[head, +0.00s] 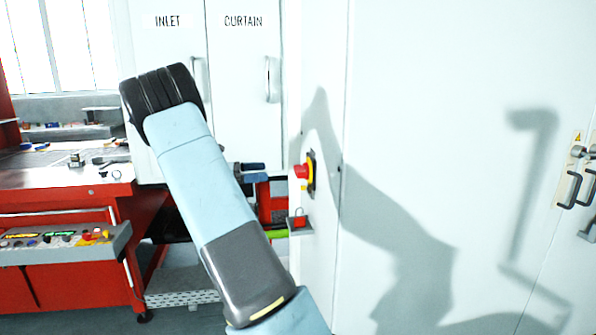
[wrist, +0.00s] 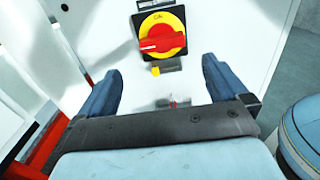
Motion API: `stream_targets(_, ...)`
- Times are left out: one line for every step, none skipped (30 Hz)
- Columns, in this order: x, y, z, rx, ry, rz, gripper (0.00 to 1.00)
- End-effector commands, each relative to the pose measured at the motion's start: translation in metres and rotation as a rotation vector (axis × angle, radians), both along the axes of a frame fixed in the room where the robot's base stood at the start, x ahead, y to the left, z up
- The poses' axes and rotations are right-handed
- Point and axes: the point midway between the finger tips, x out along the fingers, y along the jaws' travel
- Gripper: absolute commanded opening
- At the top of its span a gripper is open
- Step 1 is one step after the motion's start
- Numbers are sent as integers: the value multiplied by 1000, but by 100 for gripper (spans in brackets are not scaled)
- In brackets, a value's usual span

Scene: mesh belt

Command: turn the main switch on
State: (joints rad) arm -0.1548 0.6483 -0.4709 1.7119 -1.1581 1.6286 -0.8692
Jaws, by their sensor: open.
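The main switch (wrist: 160,40) is a red rotary handle on a yellow round plate with a dark square backing, on a white cabinet panel. Its handle lies roughly level in the wrist view, with a white mark at its left end. In the head view the switch (head: 302,171) shows side-on on the cabinet's narrow face. My gripper (wrist: 160,82) is open and empty, its two blue fingers apart below and to either side of the switch, not touching it. In the head view the gripper (head: 262,172) is partly hidden behind my arm.
A small yellow piece (wrist: 155,71) sits just below the switch. A small shelf with a red padlock (head: 299,220) is below it on the panel. White cabinet doors (head: 245,90) stand behind, and a red workbench (head: 70,180) is at left.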

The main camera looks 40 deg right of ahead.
Motion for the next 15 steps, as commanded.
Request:
stream_targets(-3,-4,0,-1,1,-2,100)
stream_targets(-4,-7,0,0,1,-3,100)
stream_targets(-7,-11,0,0,1,-3,100)
stream_targets(-10,-15,1,0,0,-4,100)
stream_targets(-12,-19,0,1,-1,-4,100)
stream_targets(-16,-24,0,1,0,-4,100)
stream_targets(-19,-29,0,1,0,-4,100)
stream_targets(-22,-34,0,1,1,-5,100)
stream_targets(-25,-40,0,1,1,-4,100)
stream_targets(-28,-44,0,1,-1,-4,100)
stream_targets(-31,-49,0,1,-1,-4,100)
stream_targets(-35,-55,0,0,-1,-5,100)
stream_targets(-38,-60,0,0,-1,-5,100)
stream_targets(-40,-64,0,1,-1,-4,100)
stream_targets(-44,-70,0,2,-1,-4,100)
